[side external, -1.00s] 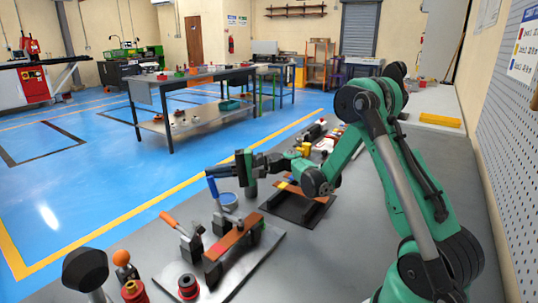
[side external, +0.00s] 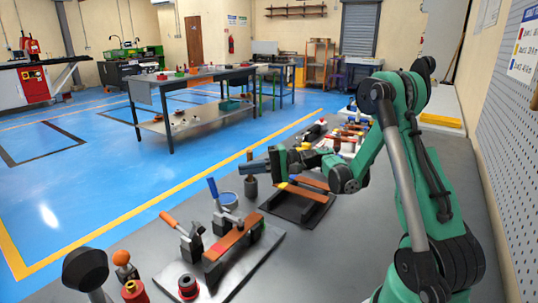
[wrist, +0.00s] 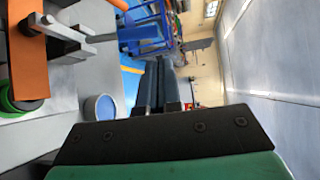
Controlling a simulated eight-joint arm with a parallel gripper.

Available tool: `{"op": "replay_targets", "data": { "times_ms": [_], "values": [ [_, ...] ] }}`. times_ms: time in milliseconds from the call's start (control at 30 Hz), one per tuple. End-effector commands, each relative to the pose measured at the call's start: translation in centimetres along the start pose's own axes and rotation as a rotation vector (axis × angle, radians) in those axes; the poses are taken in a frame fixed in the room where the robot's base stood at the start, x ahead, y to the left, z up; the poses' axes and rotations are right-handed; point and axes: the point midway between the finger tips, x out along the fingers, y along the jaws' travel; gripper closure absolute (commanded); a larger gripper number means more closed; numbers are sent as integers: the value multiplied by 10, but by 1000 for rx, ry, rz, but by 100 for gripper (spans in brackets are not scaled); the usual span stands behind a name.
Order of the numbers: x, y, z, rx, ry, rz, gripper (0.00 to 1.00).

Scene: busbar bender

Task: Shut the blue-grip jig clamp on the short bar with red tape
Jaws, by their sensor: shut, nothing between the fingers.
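The blue-grip clamp (side external: 213,188) stands on the jig plate (side external: 263,250), its grip nearly upright and leaning slightly left. A copper-coloured bar (side external: 232,239) lies in the jig beside it. In the wrist view, the blue grip (wrist: 142,33) lies ahead, and a grey clamp arm reaches across the bar (wrist: 27,55). I cannot tell whether it presses on it. My gripper (side external: 247,167) is shut and empty, right of and beyond the blue grip, apart from it. Its fingers (wrist: 158,85) point forward.
An orange-grip clamp (side external: 178,224) stands nearer on the jig, its grip slanting up left. A light blue cup (side external: 228,199) is close behind the blue-grip clamp. A black stand (side external: 293,209) with another bar lies beyond the jig. Knobs and spools crowd the near left corner.

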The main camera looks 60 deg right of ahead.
Motion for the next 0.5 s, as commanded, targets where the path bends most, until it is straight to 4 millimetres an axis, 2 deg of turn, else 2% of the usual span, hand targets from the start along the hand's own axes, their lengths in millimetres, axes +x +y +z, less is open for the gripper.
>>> {"op": "replay_targets", "data": {
  "times_ms": [100, 200, 500],
  "values": [
    [-18, 0, -2, 0, 6, 0, 100],
    [-26, 1, -2, -1, 7, 0, 100],
    [-29, 1, -2, -1, 6, 0, 100]
  ]
}}
